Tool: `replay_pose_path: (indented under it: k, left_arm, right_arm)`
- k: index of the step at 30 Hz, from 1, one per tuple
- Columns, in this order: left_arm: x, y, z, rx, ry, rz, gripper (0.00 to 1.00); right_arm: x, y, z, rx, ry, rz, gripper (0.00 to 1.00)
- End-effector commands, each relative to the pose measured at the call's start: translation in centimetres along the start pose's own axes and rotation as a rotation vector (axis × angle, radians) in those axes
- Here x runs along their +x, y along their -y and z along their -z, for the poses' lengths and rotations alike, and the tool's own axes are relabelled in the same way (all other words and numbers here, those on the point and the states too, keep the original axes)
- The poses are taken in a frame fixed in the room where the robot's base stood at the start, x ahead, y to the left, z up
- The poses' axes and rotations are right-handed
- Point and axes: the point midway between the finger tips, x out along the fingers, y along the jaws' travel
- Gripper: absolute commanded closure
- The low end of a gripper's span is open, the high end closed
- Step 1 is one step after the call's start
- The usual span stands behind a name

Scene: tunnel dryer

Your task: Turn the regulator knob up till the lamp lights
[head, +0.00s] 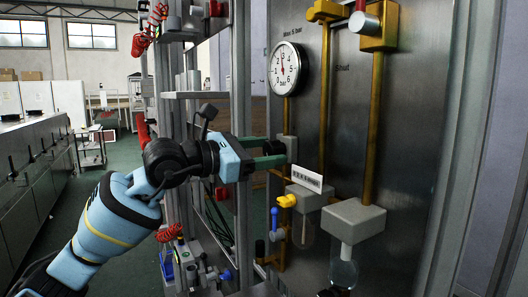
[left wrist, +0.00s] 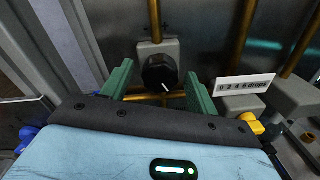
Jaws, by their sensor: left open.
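The black regulator knob (left wrist: 159,72) sits on a grey block on the panel, with a white mark pointing to the lower right. In the head view the knob (head: 273,147) is partly hidden by my gripper. My left gripper (left wrist: 160,80) is open, its green fingers on either side of the knob with a small gap on each side. It also shows in the head view (head: 262,156). A round dial gauge (head: 285,69) is above the knob, its needle pointing roughly up. I cannot make out a lit lamp. My right gripper is not in view.
A yellow lever (head: 287,200) and a white drops label (head: 307,179) are close to the right of the knob. A blue lever (head: 274,218) is below. Gold pipes run up the panel. A metal frame post (head: 241,80) stands left of the panel.

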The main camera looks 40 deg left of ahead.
Motion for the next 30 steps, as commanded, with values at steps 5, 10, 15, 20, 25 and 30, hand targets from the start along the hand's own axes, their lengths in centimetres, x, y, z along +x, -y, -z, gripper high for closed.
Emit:
replay_pose_path:
  k: [5,10,15,20,25,30]
  left_arm:
    - [-0.1,0.0,0.1,0.0,0.0,0.0,0.41]
    - [-1.4,-0.1,0.4,0.0,-0.004,-0.002,0.41]
    - [-3.6,0.0,0.7,-0.002,-0.008,-0.001,0.41]
    - [-5.5,0.1,0.6,-0.001,-0.006,0.001,0.41]
    - [-6.9,0.0,0.4,-0.002,-0.004,-0.001,0.41]
    - [-7.6,0.0,0.2,0.0,-0.002,0.0,0.41]
  right_arm:
    - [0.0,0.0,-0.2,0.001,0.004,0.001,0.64]
    - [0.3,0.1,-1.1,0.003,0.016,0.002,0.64]
    - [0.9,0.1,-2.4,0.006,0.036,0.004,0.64]
    - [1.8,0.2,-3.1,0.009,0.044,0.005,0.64]
    - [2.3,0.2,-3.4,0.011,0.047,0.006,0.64]
    - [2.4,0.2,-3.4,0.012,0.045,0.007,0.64]
